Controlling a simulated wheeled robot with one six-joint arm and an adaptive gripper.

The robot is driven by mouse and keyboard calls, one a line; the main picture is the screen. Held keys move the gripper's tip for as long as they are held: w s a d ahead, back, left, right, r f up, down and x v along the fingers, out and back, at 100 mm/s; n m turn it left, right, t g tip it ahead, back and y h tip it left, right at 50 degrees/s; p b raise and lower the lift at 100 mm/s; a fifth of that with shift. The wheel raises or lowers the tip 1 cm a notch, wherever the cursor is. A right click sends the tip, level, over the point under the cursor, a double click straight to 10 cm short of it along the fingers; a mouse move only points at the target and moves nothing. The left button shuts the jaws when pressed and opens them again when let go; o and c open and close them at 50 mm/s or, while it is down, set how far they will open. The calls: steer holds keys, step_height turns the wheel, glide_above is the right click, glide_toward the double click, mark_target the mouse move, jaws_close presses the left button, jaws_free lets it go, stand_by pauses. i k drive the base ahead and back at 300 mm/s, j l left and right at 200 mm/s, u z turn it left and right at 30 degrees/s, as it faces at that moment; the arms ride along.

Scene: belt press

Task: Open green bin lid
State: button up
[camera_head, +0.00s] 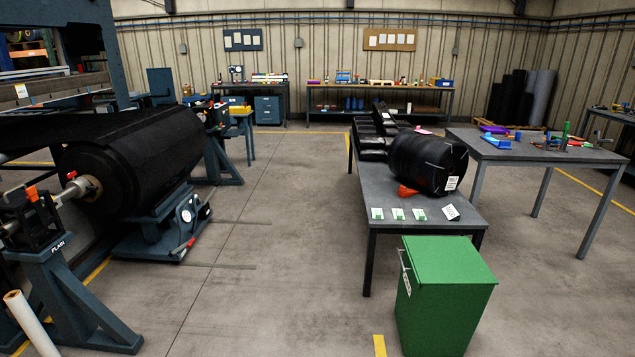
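The green bin (436,315) stands on the floor at the lower right of the head view, in front of a dark table. Its flat green lid (449,260) is closed on top. A light metal handle or bar (405,272) shows at the bin's upper left side. My gripper does not show in this view.
The dark table (372,215) behind the bin bears a wrapped black roll (428,162) and several cards. Another table (535,150) with tools stands at right. A large black roll on a stand (135,160) is at left. The middle floor (270,260) is clear.

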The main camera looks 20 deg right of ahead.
mark_target(434, 261)
steer(key=i+l+z, duration=0.3)
steer(key=i, duration=0.6)
steer(key=i+z, duration=0.3)
steer(key=i, duration=0.55)
steer(key=i+l, duration=0.25)
steer(key=i, duration=0.15)
steer(key=i+l, duration=0.25)
steer(key=i+j, duration=0.1)
steer(key=j, duration=0.35)
steer(key=i+j, duration=0.1)
steer(key=j, duration=0.85)
steer(key=i+z, duration=0.05)
steer(key=i, duration=0.05)
